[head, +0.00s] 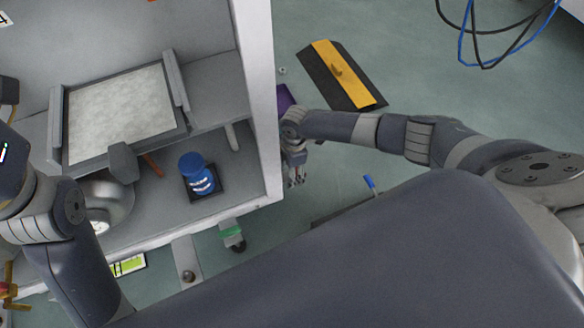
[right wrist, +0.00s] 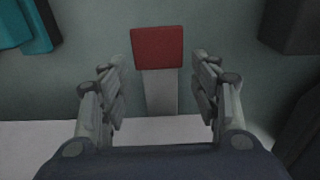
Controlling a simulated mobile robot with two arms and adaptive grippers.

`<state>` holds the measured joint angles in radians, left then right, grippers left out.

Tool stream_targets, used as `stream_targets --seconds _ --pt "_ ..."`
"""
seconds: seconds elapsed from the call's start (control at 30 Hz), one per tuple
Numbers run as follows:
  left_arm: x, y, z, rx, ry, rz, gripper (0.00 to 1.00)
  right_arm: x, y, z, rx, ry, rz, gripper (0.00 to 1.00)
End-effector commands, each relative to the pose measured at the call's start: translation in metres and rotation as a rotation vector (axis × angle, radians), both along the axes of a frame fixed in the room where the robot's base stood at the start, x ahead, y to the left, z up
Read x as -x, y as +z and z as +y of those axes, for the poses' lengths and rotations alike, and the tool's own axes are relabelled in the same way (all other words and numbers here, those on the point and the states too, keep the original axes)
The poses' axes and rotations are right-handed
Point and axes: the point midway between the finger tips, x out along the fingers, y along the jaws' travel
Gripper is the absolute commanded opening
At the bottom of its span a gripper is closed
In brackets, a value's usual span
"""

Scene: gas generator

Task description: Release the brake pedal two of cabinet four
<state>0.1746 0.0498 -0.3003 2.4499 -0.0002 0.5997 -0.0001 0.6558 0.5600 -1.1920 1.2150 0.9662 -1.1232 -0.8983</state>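In the right wrist view a red pedal pad (right wrist: 157,48) sits at the end of a short grey lever (right wrist: 160,92). My right gripper (right wrist: 160,62) is open, with one finger on each side of the lever and pad and a gap on both sides. Nothing is held. In the head view my right gripper (head: 296,178) hangs low beside the right edge of the white cabinet (head: 262,100); the red pedal cannot be made out there. A green pedal (head: 232,232) sits above a dark caster at the cabinet's front. My left arm crosses the left side; its gripper is out of view.
The cabinet's lower shelf holds a blue container (head: 196,173) in a dark tray. A black and yellow ramp (head: 343,75) lies on the floor to the right. Black and blue cables (head: 487,40) are at the upper right. Floor between ramp and cabinet is mostly clear.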

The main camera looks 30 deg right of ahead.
Motion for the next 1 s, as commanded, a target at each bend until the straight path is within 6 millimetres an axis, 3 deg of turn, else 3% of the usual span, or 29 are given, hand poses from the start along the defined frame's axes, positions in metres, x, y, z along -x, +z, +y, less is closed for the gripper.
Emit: stream_targets --seconds 0.3,0.47,1.0 --pt "0.0 0.0 0.0 0.0 0.0 -0.002 0.62 0.0 -0.001 -0.004 0.007 -0.002 0.001 0.62" --pt "0.0 0.0 0.0 0.0 0.0 -0.002 0.62 -0.001 0.01 -0.005 0.007 0.0 -0.001 0.62" --pt "0.0 0.0 0.0 0.0 0.0 -0.001 0.62 0.0 0.107 -0.011 0.006 -0.001 -0.002 0.62"
